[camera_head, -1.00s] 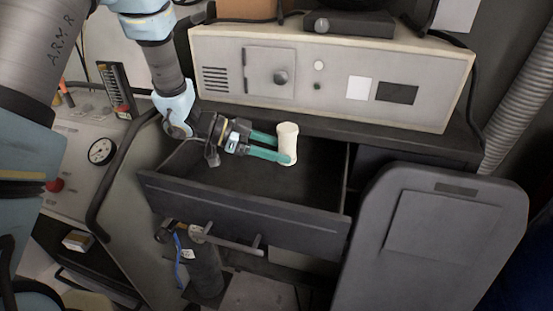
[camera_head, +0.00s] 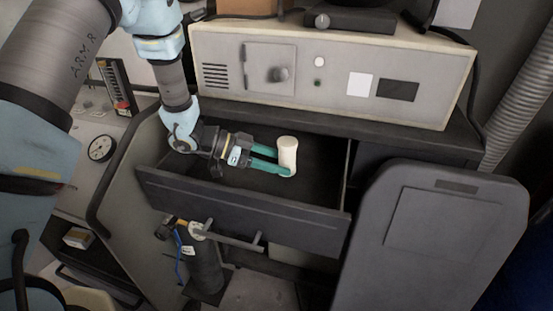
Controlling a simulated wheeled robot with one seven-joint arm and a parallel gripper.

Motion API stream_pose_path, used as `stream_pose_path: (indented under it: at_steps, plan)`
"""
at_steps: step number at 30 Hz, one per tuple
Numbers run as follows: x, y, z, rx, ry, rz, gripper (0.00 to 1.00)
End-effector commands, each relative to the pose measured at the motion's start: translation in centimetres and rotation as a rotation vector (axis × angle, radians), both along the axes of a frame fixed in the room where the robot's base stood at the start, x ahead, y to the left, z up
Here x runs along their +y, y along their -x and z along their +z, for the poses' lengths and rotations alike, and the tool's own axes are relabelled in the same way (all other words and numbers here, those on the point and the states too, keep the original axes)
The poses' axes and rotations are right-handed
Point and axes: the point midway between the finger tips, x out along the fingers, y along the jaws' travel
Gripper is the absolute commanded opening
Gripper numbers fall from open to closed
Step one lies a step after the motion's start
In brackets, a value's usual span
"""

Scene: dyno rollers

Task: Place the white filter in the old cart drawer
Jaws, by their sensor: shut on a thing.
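The white filter (camera_head: 288,153) is a small cream cylinder, upright, inside the outline of the open cart drawer (camera_head: 245,213). My gripper (camera_head: 284,163) reaches in from the left with its green fingers at the filter's sides and is shut on it. The filter appears low in the drawer. I cannot tell whether its base touches the drawer floor. The drawer is dark grey, pulled out, and otherwise looks empty.
A beige instrument box (camera_head: 330,75) stands on the cart top behind the drawer. A grey panel (camera_head: 435,235) stands to the right.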

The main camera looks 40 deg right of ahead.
Motion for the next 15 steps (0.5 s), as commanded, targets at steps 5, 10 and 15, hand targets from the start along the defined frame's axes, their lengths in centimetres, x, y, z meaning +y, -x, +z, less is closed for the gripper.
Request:
stream_pose_path:
  at_steps: [5,10,15]
  plan:
    - [-0.01,-0.02,0.04,-0.001,0.001,0.000,0.70]
    - [-0.01,-0.02,0.06,-0.001,0.001,0.000,0.88]
    - [-0.01,-0.02,0.06,-0.001,0.001,0.000,0.88]
